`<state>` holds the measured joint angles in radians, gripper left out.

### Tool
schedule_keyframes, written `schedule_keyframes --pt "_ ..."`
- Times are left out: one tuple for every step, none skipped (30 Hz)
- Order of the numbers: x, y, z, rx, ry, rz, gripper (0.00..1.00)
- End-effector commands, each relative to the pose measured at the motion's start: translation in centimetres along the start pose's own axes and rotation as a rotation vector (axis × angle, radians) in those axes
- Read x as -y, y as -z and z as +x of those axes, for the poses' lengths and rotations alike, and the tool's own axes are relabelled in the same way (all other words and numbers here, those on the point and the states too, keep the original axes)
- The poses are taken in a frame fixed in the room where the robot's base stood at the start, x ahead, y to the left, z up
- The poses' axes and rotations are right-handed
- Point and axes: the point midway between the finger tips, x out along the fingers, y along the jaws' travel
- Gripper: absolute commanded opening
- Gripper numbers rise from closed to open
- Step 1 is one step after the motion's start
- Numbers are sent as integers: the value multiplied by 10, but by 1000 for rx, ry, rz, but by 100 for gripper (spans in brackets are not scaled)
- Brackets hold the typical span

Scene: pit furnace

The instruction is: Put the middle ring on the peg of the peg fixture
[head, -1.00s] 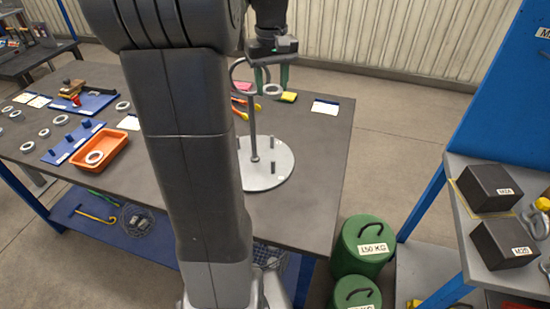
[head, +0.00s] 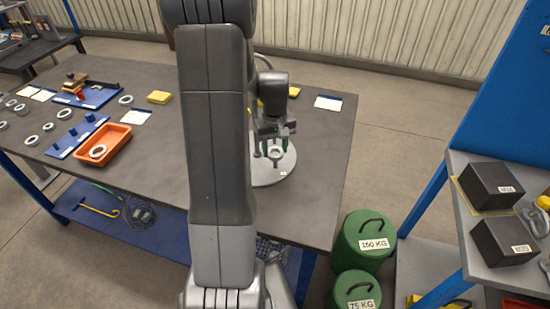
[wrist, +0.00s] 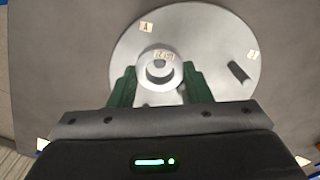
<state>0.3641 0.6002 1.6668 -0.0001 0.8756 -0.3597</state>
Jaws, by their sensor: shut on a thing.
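The peg fixture (head: 273,179) is a round grey plate on the table, partly hidden by my arm in the head view. In the wrist view the plate (wrist: 215,35) carries small labels and a short dark peg (wrist: 238,72) to the right. My gripper (head: 273,152) is low over the plate. Its green fingers (wrist: 160,90) are shut on a light grey ring (wrist: 160,66), held flat above the plate. A curved shape and dark gap show in the ring's hole; I cannot tell whether a peg is inside it.
An orange tray (head: 117,136) with a ring in it stands at the left beside blue peg bars. Several loose rings lie at the far left. A white card (head: 328,103) lies at the back right. Green weights (head: 362,238) stand beyond the right table edge.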

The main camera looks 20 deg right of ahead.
Motion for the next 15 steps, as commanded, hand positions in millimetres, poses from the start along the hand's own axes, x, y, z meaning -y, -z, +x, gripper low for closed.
schedule_keyframes --pt "0 0 4 1 0 0 18" --pt "0 0 6 0 0 0 18" --pt "0 0 8 0 0 0 18" --pt "0 0 11 0 0 0 18" --pt "0 0 14 1 0 0 18" --pt "0 0 19 3 1 0 18" --pt "0 0 24 3 1 0 18" --pt "0 0 28 3 1 0 18" --pt "0 0 34 4 1 0 18" --pt "0 0 38 2 1 0 18" --pt "0 0 42 3 1 0 18" --pt "0 0 46 2 1 0 18" --pt "0 0 48 0 0 0 18" --pt "0 0 49 0 0 0 18" --pt "0 0 50 -1 0 0 18"
